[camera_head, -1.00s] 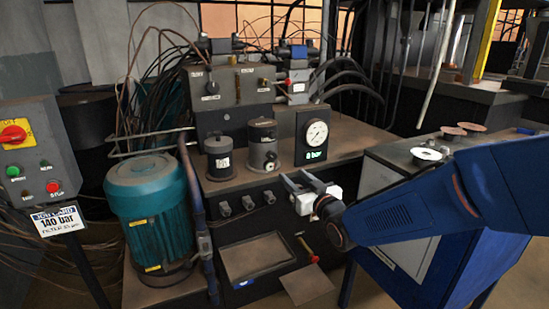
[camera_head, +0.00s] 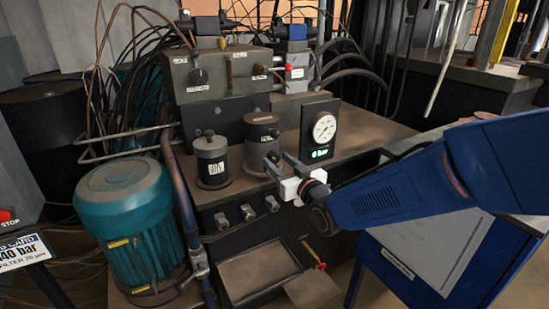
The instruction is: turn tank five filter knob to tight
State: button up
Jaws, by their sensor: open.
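I cannot read "tank five" on any part. The hydraulic unit has a left grey canister (camera_head: 212,170) with a white label and a small top knob, and a right grey canister (camera_head: 261,150) with dark lettering too small to read. Several small knobs sit on the front edge, such as this middle knob (camera_head: 247,212). A black knob (camera_head: 199,76) is on the upper grey block. My gripper (camera_head: 280,160) is open and empty, its fingers pointing up and left. In the picture it lies just right of and overlapping the lower right canister; contact cannot be told.
A gauge (camera_head: 325,127) with a green bar readout stands right of the canisters. A teal motor (camera_head: 126,215) and bent pipe are at left. A tray (camera_head: 257,273) and a red-handled tool (camera_head: 316,257) lie below. A blue cabinet (camera_head: 425,265) stands under my arm.

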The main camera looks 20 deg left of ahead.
jog(key=c, duration=1.1)
jog(key=shift+o, duration=0.2)
jog(key=shift+m, duration=0.3)
jog(key=m, duration=0.3)
jog(key=shift+m, duration=2.6)
jog(key=shift+f, duration=0.1)
jog(key=o, duration=1.1)
jog(key=shift+c, duration=0.2)
